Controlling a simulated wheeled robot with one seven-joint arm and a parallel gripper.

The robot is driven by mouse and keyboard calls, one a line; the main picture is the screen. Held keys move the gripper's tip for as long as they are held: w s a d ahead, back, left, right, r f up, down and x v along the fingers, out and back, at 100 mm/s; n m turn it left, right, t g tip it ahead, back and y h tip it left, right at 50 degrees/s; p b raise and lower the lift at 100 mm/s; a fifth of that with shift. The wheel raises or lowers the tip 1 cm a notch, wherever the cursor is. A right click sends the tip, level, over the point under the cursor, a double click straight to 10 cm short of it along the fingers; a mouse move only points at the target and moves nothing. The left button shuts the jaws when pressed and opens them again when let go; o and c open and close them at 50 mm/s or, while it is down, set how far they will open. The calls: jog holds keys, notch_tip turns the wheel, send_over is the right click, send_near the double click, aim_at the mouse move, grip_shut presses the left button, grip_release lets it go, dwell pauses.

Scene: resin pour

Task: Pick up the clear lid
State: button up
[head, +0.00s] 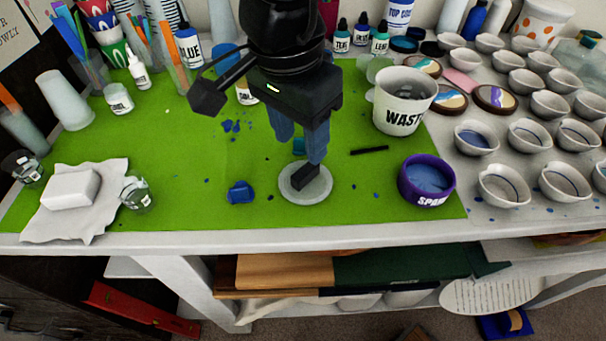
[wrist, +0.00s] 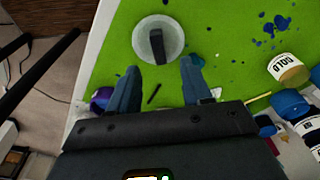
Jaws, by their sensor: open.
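The clear lid (head: 291,193) is a pale, round, translucent disc with a dark upright bar handle. It lies on the green mat (head: 200,200) near the front middle. It also shows in the wrist view (wrist: 173,36) at the top centre. My gripper (head: 303,148) is open and points down, with its blue-grey fingers above and just behind the lid's handle in the head view. In the wrist view, the gripper (wrist: 160,68) has one finger on either side below the lid, with nothing between the fingers. Whether a fingertip touches the handle cannot be told.
A blue lump (head: 240,192) lies left of the lid, and a purple bowl (head: 427,180) stands right. A waste cup (head: 402,100) is behind at right, near a black stick (head: 370,150). A small glass (head: 138,193) stands left. The mat's front strip is mostly clear.

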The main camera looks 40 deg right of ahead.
aim_at(305, 169)
jog(key=shift+d+f+p, duration=0.2)
jog(key=shift+d+f, duration=0.05)
jog(key=shift+f, duration=1.5)
jog(key=shift+d+f+p, duration=0.15)
jog(key=shift+d+f, duration=0.05)
jog(key=shift+f, duration=1.5)
grip_shut()
